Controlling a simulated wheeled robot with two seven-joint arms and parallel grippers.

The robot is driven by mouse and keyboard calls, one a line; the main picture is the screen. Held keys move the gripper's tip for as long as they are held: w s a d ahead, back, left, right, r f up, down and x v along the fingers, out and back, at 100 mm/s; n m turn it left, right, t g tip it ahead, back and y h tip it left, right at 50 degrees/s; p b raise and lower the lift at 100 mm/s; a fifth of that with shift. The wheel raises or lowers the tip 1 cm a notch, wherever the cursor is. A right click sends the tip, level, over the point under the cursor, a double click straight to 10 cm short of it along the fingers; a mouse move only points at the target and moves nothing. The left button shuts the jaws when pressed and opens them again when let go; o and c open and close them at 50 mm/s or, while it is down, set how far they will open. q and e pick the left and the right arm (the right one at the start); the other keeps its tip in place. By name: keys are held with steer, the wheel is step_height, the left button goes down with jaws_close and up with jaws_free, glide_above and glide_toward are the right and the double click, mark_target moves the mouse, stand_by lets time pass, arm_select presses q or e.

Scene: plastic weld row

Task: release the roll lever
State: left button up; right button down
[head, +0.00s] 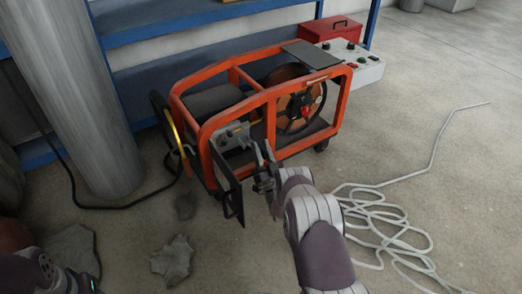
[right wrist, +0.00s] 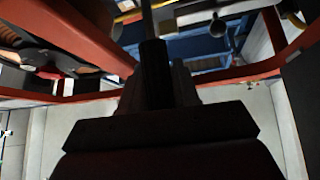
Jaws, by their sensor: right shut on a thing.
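The orange-framed machine (head: 205,130) stands on the concrete floor, with a dark reel with a red hub (head: 300,103) inside its frame. My right gripper (head: 264,172) is at the machine's near side, below the front frame bar. It is shut on a slim upright lever, which I take as the roll lever (right wrist: 155,75); a dark sleeve and thin rod rise from between the jaws in the right wrist view. Its lower end is hidden by the gripper. Part of my left arm shows at the lower left, but its gripper is out of view.
A black flap (head: 228,188) hangs open close to the right gripper's left. A pale coiled cable (head: 385,228) lies on the floor at right. A grey control box (head: 358,65) and red toolbox (head: 331,29) stand behind. A thick grey column (head: 75,90) is at left.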

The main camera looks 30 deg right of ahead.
steer(key=shift+f, duration=0.1)
steer(key=c, duration=0.9)
jaws_free()
steer(key=shift+s, duration=0.15)
steer(key=p+v, duration=0.6)
steer(key=v, duration=0.6)
steer(key=shift+s+f, duration=0.15)
